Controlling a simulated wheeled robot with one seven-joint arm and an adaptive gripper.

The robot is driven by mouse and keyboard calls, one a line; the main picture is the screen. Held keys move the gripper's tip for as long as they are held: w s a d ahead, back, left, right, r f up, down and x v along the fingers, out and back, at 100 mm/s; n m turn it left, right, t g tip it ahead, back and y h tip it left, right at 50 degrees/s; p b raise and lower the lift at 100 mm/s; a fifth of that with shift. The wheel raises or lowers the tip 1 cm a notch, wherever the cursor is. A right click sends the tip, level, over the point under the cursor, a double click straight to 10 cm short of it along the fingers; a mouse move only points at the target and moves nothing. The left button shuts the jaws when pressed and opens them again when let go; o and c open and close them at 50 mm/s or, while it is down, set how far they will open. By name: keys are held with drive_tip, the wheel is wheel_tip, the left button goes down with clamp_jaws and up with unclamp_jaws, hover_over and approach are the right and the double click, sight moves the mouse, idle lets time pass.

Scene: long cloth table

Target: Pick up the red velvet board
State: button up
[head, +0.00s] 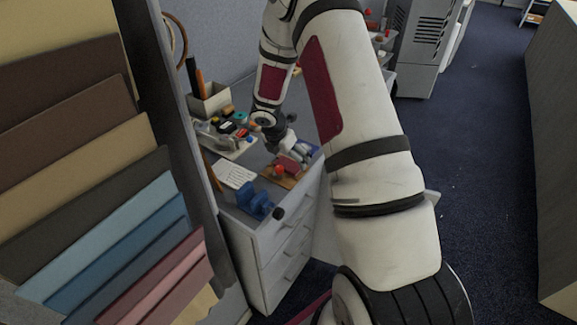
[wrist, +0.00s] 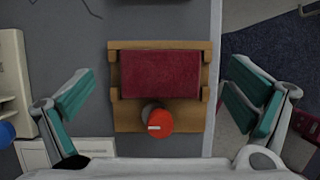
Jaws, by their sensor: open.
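The red velvet board (wrist: 160,80) is a dark red velvet rectangle set on a light wooden base (wrist: 188,120), seen from above in the wrist view. A bright red round piece with a pale mark (wrist: 159,121) sits at its near edge. In the head view the board (head: 290,164) lies on the cabinet top, partly hidden by my gripper (head: 287,146). In the wrist view my gripper (wrist: 162,78) is open, its teal-padded fingers to the left and right of the board, apart from it. Nothing is between the fingers touching them.
The grey cabinet top (head: 238,213) carries a blue object (head: 255,201), a white paper card (head: 236,176) and a tray of small coloured items (head: 226,137). A pen box (head: 209,102) stands behind. The board is near the top's right edge, with carpet beyond.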

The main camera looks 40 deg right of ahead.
drive_tip(key=shift+x, duration=1.3)
drive_tip(key=c, duration=1.2)
drive_tip(key=shift+r, duration=0.1)
drive_tip(key=shift+c, duration=0.2)
